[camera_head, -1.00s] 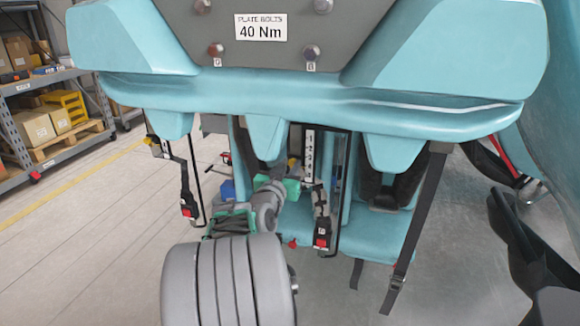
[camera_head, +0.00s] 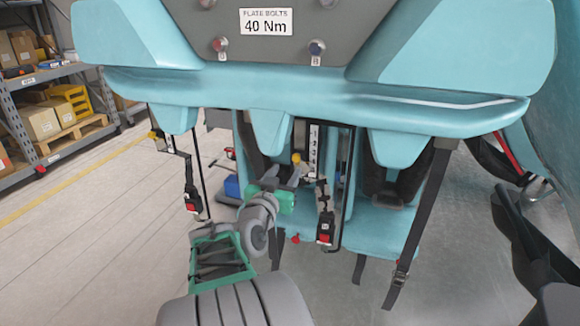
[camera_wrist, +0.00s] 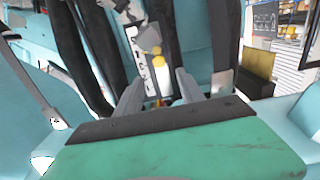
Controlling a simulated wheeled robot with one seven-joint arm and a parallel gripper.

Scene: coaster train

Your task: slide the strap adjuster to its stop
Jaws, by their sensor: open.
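A yellow knob (camera_head: 296,158), which appears to be the strap adjuster's grip, shows left of a white numbered scale (camera_head: 313,147) on the middle seat. In the wrist view the yellow knob (camera_wrist: 160,76) stands in front of the scale (camera_wrist: 139,62), below a small grey block (camera_wrist: 149,38). My gripper (camera_head: 283,173) is open just below the knob in the head view. In the wrist view its two grey fingers (camera_wrist: 158,82) lie left and right of the knob's lower part. I cannot tell whether they touch it.
A teal overhang (camera_head: 300,100) is close above my arm. Red-button buckles (camera_head: 325,230) hang right and left (camera_head: 192,203) of it. A loose black strap (camera_head: 415,225) hangs at right. Dark straps (camera_wrist: 85,60) run beside the fingers. The floor at left is clear.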

